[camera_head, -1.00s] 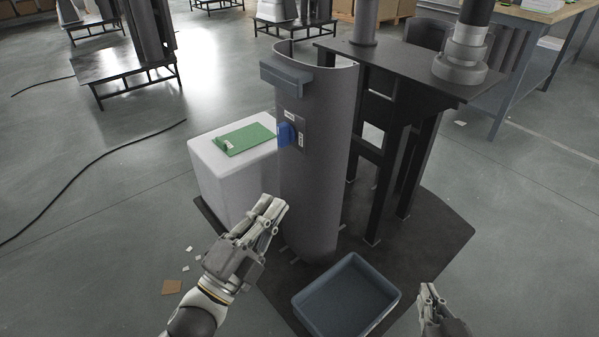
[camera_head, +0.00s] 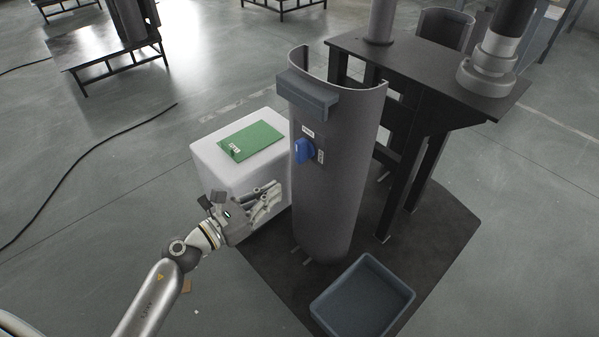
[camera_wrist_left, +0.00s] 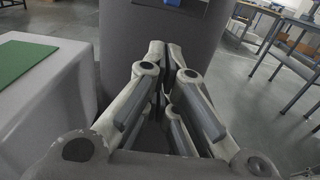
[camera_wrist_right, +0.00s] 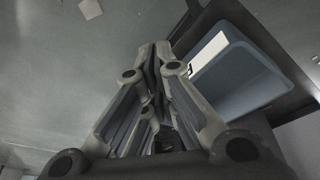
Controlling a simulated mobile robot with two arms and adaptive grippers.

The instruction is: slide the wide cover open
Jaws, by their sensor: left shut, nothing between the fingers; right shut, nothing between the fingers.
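The wide cover (camera_head: 335,190) is a tall, grey, curved shell standing upright in front of the black stand. A blue-grey bar handle (camera_head: 307,94) sticks out near its top. A blue knob (camera_head: 304,151) with small white labels sits below the handle. My left gripper (camera_head: 278,190) is shut and empty, low at the left of the cover, in front of the white block. In the left wrist view the closed fingers (camera_wrist_left: 173,48) point at the cover's grey surface; contact cannot be told. My right gripper (camera_wrist_right: 155,45) is shut and empty near the bin, outside the head view.
A white block (camera_head: 215,170) with a green board (camera_head: 250,139) on top stands left of the cover. A blue-grey open bin (camera_head: 362,300) lies on the floor in front; it also shows in the right wrist view (camera_wrist_right: 240,70). The black stand (camera_head: 440,95) is behind right.

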